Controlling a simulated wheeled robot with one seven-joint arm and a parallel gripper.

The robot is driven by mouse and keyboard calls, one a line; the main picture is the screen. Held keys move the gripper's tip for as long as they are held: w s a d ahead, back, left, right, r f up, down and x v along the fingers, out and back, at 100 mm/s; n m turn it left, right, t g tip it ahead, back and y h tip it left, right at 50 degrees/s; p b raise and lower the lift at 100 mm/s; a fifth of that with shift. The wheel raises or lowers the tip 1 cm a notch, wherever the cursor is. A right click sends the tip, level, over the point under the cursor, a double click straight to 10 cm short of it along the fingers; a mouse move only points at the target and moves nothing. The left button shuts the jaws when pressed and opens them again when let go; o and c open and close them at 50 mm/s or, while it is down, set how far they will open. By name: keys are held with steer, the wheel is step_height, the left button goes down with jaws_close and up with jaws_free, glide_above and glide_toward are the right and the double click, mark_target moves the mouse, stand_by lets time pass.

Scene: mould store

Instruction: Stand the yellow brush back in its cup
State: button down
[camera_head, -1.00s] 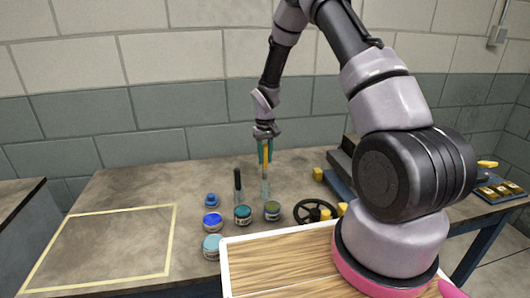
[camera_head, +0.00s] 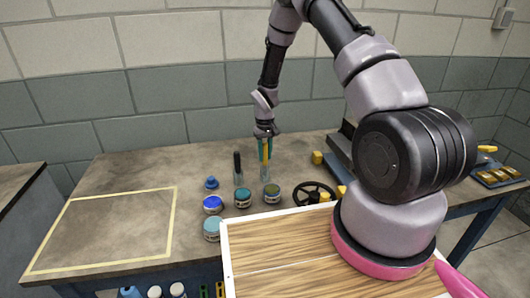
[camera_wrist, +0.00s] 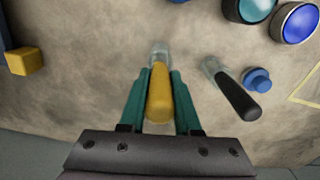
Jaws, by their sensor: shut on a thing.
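My gripper (camera_head: 264,150) is shut on the yellow brush (camera_wrist: 160,95), whose yellow handle shows between two teal fingers in the wrist view. The brush is upright in the head view. A clear cup (camera_head: 264,173) stands on the table directly below the fingers; its far rim also shows just beyond the handle in the wrist view (camera_wrist: 158,48). The brush's lower end overlaps the cup and appears to be inside it. I cannot tell whether it touches the bottom.
A black-handled brush (camera_head: 237,163) stands in another clear cup to the left. Several paint jars (camera_head: 243,198) sit in front. A taped rectangle (camera_head: 105,228) at left is empty.

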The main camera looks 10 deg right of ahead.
steer(key=c, duration=0.5)
jaws_free()
steer(key=shift+c, duration=0.2)
step_height(320, 180, up, 11)
steer(key=shift+f, duration=0.15)
stand_by(0.4)
